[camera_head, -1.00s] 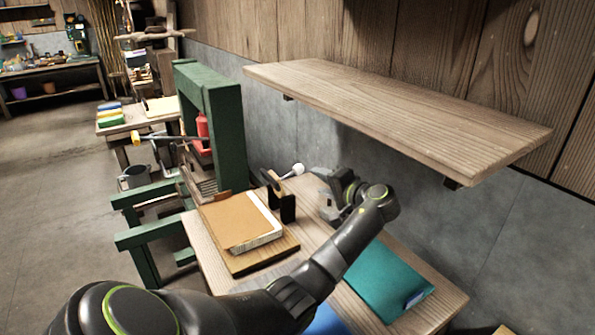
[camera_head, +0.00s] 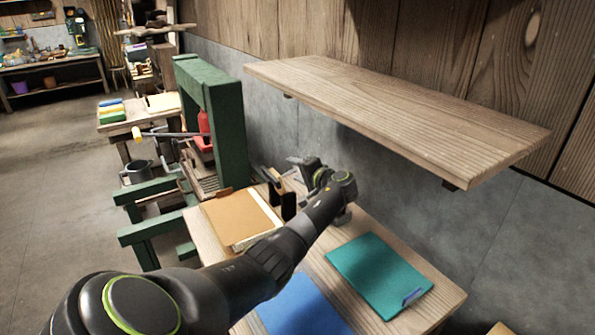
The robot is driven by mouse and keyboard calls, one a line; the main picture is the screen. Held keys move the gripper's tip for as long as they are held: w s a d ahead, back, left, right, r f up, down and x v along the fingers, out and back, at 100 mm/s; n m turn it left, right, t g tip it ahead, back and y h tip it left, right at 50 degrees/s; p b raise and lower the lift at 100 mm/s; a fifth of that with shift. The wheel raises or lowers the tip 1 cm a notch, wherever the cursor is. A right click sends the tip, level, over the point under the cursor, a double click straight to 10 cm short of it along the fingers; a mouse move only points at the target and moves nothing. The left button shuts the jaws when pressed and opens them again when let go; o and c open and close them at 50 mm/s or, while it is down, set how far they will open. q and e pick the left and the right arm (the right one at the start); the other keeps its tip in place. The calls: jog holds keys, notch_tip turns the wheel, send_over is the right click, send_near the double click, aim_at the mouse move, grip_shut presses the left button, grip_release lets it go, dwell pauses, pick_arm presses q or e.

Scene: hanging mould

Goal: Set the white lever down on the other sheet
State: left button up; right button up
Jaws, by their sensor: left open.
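My left gripper (camera_head: 303,166) is open at the back of the workbench, beside a dark upright holder (camera_head: 283,203). My gripper and wrist cover part of that spot, and I cannot make out a white lever clearly now. A teal sheet (camera_head: 375,268) lies flat on the right of the bench, with a small blue piece at its near right corner. A blue sheet (camera_head: 305,310) lies at the front, partly cut off by the frame edge. My right gripper is not in view.
A tan book or pad (camera_head: 238,219) lies on the bench (camera_head: 352,304) to the left, partly behind my forearm. A green press frame (camera_head: 222,120) stands behind it. A wooden shelf (camera_head: 400,110) overhangs the bench's back right. Bare wood separates the two sheets.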

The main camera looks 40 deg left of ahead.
pick_arm(q)
grip_shut()
